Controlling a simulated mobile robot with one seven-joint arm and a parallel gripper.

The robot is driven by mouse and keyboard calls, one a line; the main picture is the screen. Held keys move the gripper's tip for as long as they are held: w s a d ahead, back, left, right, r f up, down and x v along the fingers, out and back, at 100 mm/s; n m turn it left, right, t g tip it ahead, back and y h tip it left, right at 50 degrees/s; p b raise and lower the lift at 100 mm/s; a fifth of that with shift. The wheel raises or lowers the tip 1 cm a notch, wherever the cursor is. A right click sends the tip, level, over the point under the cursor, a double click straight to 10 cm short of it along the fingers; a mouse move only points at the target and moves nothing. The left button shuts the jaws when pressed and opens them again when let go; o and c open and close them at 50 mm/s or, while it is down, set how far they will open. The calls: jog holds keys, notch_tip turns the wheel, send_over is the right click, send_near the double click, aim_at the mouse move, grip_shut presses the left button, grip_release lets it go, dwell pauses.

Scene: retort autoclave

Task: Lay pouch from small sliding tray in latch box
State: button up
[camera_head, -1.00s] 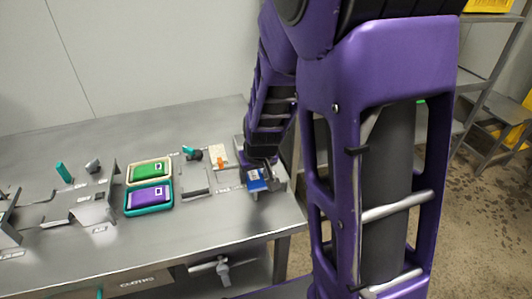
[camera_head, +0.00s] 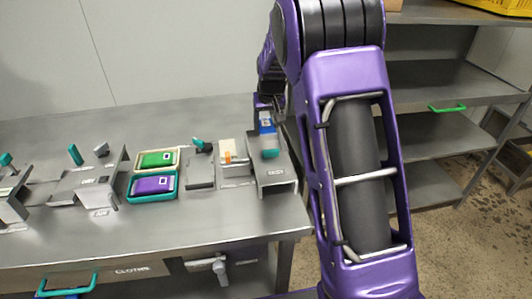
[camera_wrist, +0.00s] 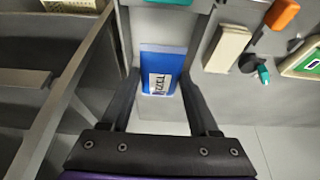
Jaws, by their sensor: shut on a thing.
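My gripper (camera_wrist: 160,92) is shut on a blue pouch (camera_wrist: 162,68) with a white label; a finger stands along each side of it. In the head view the pouch (camera_head: 266,122) is at the back right of the bench, behind a grey metal unit (camera_head: 283,184) with a teal handle (camera_head: 270,153). I cannot tell whether it hangs free or touches the unit. My arm hides part of that corner. A cream-lidded box with an orange latch (camera_head: 228,157) stands left of the unit. Which piece is the small sliding tray is unclear.
A cream tray with a green pouch (camera_head: 158,160) and a teal tray with a purple pouch (camera_head: 152,185) sit left of the box. A grey fixture (camera_head: 200,174) stands between. More grey fixtures fill the left. The bench front is clear. Metal shelving (camera_head: 440,75) is at right.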

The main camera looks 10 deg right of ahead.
notch_tip(320, 180, down, 9)
jog(key=shift+f+b, duration=0.1)
jog(key=shift+b, duration=0.45)
jog(key=shift+f, duration=0.15)
jog(key=o, duration=1.4)
jog(key=shift+c, duration=0.2)
jog(key=shift+r, duration=0.35)
jog(key=p+v, duration=0.1)
jog(key=v, duration=1)
jog(key=shift+s+r, duration=0.15)
jog(key=shift+r, duration=0.25)
